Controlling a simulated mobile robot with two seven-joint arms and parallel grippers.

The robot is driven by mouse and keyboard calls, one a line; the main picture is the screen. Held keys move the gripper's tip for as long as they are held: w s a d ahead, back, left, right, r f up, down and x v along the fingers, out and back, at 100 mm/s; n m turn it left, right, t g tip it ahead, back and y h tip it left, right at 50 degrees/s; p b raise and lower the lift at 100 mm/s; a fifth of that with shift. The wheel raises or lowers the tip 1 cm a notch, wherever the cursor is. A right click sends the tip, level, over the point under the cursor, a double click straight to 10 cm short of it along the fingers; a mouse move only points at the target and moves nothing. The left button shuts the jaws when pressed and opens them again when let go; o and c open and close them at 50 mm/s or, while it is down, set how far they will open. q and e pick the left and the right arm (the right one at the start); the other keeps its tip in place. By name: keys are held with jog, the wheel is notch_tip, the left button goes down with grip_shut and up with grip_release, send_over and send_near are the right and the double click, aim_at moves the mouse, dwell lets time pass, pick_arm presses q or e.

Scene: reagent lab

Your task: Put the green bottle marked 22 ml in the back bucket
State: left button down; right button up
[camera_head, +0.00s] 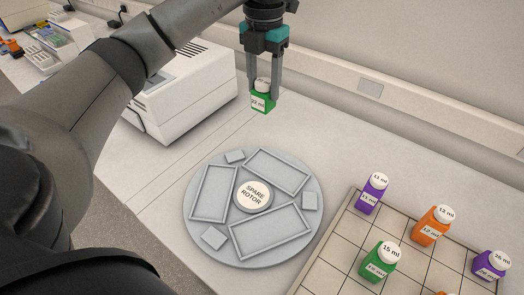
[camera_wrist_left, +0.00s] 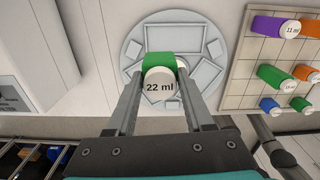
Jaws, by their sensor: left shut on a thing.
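The green bottle marked 22 ml (camera_head: 262,101) has a white cap and hangs upright in my left gripper (camera_head: 264,88). The gripper is shut on it, one finger on each side, and holds it in the air above the bench. In the left wrist view the bottle (camera_wrist_left: 160,78) shows its cap label between the fingers. The spare rotor (camera_head: 214,254) is a round grey disc with several framed rectangular buckets. My right gripper is out of view.
A gridded tray (camera_head: 333,254) at the lower right holds several bottles, among them a purple one (camera_head: 372,192), an orange one (camera_head: 432,226) and another green one (camera_head: 379,261). A white machine (camera_head: 185,100) stands left of the held bottle. The wall rail (camera_head: 400,95) runs behind.

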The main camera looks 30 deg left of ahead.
aim_at(264, 110)
pick_arm(q)
notch_tip(264, 110, down, 19)
jog(key=shift+r+b, duration=0.2)
jog(key=shift+b, duration=0.25)
jog(key=shift+f, duration=0.2)
jog(key=shift+c, duration=1.4)
grip_release()
notch_tip(264, 110, up, 12)
jog(key=shift+r, duration=0.25)
